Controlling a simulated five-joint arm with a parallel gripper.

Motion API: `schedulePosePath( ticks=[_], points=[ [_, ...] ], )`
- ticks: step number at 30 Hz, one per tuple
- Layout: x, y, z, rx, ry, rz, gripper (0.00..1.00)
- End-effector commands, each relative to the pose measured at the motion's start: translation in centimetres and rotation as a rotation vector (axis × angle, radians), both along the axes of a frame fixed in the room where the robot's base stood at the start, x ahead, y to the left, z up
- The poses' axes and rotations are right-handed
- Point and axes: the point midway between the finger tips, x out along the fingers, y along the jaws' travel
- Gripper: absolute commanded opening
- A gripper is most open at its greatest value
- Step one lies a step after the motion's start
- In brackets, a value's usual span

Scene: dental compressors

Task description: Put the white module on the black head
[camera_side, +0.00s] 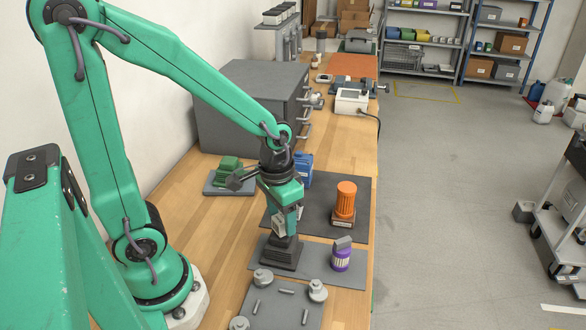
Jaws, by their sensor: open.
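The black head (282,253) is a dark stepped block, standing upright on a grey mat near the front of the bench. The small white module (278,228) is at the top of the black head, just under my gripper. I cannot tell whether it rests on the head or sits slightly above it. My gripper (287,226) points down over the head with its jaws open around or beside the module. The green gripper body hides part of the module and the contact between them.
A purple cylinder with a grey top (341,258) stands right of the head. Behind are an orange cylinder (346,199) and a blue block (304,170). A green part (229,172) sits back left. A grey plate with knobs (283,304) lies in front.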

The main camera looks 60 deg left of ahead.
Motion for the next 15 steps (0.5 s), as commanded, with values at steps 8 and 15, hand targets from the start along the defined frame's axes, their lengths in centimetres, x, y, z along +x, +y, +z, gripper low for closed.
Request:
schedulePosePath(
  ticks=[8, 15],
  points=[
    [-0.2, 0.0, 3.7, 0.000, -0.005, 0.000, 0.54],
    [-0.4, 0.0, 7.5, 0.000, -0.005, 0.000, 0.54]
  ],
)
